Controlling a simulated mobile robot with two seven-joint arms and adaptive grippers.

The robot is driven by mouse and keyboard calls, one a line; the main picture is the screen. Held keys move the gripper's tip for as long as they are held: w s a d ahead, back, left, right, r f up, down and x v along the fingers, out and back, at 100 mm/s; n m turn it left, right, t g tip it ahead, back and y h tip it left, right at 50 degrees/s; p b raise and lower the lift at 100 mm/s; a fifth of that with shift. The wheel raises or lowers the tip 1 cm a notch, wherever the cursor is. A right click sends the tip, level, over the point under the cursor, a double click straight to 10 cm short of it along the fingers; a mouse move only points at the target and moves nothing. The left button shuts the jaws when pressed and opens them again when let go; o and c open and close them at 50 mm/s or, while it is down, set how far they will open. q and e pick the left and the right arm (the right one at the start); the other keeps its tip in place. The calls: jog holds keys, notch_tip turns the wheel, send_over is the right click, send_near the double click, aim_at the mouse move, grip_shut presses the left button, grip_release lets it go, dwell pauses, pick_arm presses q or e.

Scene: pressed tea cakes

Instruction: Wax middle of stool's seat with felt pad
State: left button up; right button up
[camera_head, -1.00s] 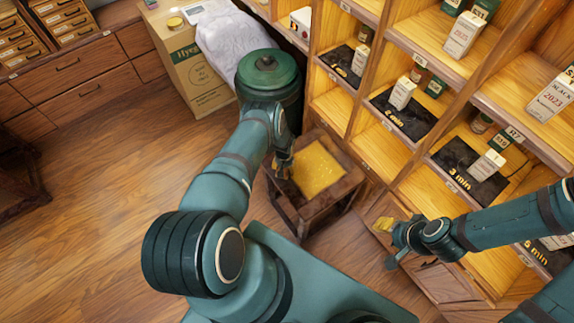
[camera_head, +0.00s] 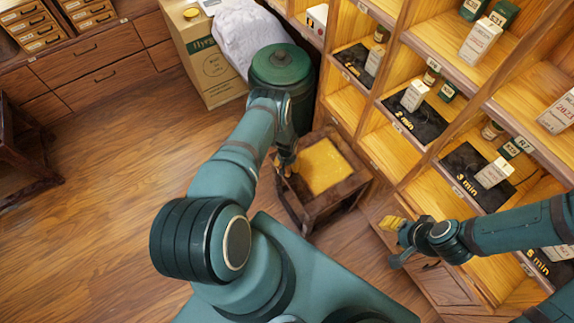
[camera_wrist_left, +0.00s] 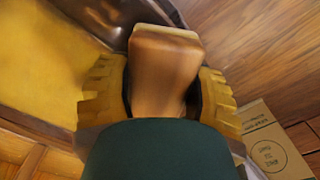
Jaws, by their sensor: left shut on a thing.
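The stool (camera_head: 346,188) has a dark wooden frame around a golden-yellow middle of the seat (camera_head: 325,166). My left gripper (camera_head: 287,165) is at the left edge of the stool. In the left wrist view its yellow fingers (camera_wrist_left: 160,95) are shut on the felt pad (camera_wrist_left: 165,65), a brown block with a pale layer at its far end. The yellow seat middle (camera_wrist_left: 40,70) lies left of the pad in that view. Whether the pad touches the stool is unclear. My right gripper (camera_head: 393,226) is right of the stool, by the shelves; its finger gap is too small to judge.
Shelves (camera_head: 432,148) with small boxes and dark labelled mats stand along the right. A green canister (camera_head: 281,66) stands behind the stool, beside a cardboard box (camera_head: 211,68) and a pale cloth (camera_head: 243,38). The wooden floor (camera_head: 110,180) at left is open.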

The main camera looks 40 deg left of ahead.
pick_arm(q)
notch_tip(320, 180, up, 5)
jog(key=p, duration=0.3)
dwell(0.4)
jog(key=shift+r+p, duration=0.7)
jog(key=shift+r, duration=0.8)
